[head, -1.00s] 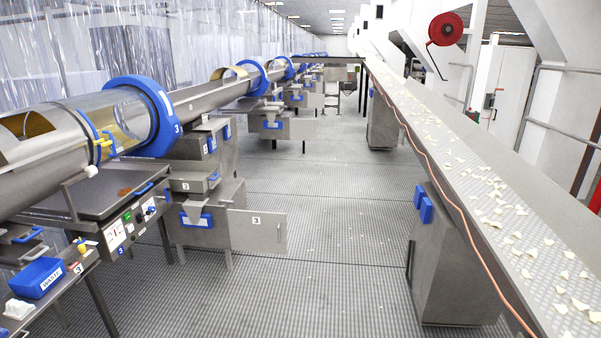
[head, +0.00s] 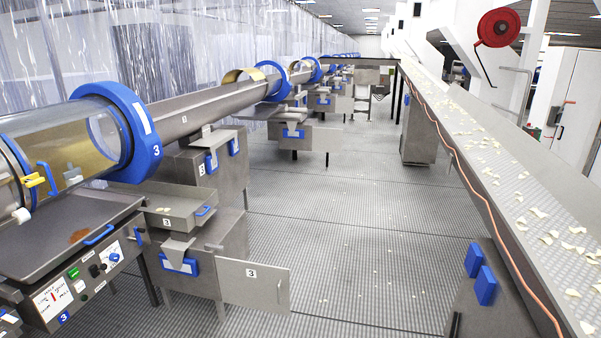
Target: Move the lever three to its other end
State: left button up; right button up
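Seasoning drum three (head: 153,135) is at the left, with a thick blue ring marked 3. On its clear cylinder are a blue handle (head: 47,180) and a yellow clamp-like part (head: 33,180). A white knob (head: 21,215) is below them at the left edge. A control panel (head: 85,285) marked 3 shows a green button and dark knobs at the lower left. I cannot tell which of these is lever three. Neither of my grippers is in view.
A grey cabinet (head: 240,185) with an open door (head: 252,284) marked 3 stands right of the panel. A conveyor (head: 510,190) with scattered chips runs along the right, with a cabinet (head: 490,300) beneath.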

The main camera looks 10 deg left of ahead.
aim_at(103, 267)
jog(key=u, duration=0.45)
jog(key=i, duration=2.05)
jog(key=u, duration=1.05)
jog(key=i, duration=1.25)
jog(key=u, duration=0.45)
